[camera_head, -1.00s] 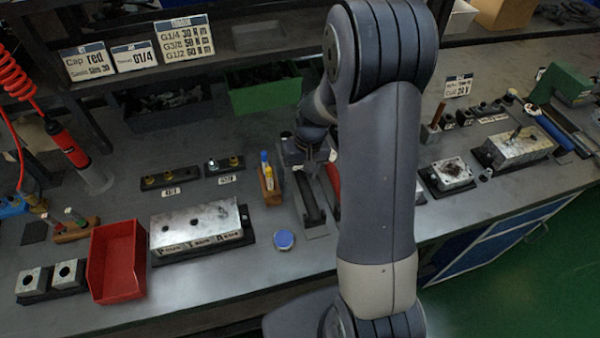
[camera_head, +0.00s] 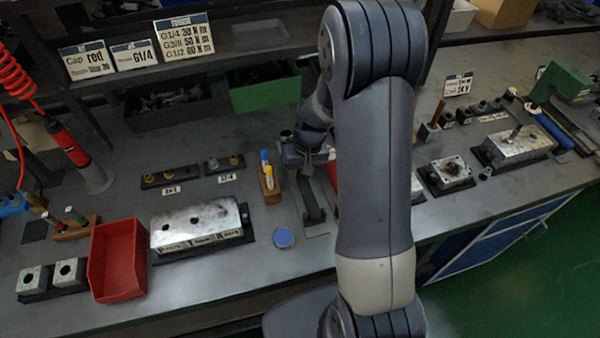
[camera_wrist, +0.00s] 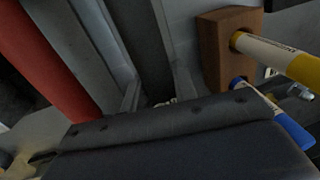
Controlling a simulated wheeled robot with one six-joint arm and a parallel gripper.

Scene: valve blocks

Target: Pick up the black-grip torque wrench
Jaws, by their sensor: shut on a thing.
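The black-grip torque wrench (camera_head: 312,205) shows as a dark bar at mid-bench, pointing toward the front edge over a small grey pad (camera_head: 318,231). My gripper (camera_head: 304,172) is at its far end, shut on it; my arm hides part of the area. In the wrist view my gripper's two grey fingers (camera_wrist: 158,98) come close together, with a dark strip between them; the grip itself is poorly seen. I cannot tell whether the wrench is clear of the bench.
A red-grip tool (camera_head: 333,172) lies close right, also seen in the wrist view (camera_wrist: 50,55). A wooden block (camera_head: 268,188) with yellow and blue markers stands close left. A blue disc (camera_head: 284,238) is in front. A metal valve block (camera_head: 200,228) and red bin (camera_head: 118,262) are further left.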

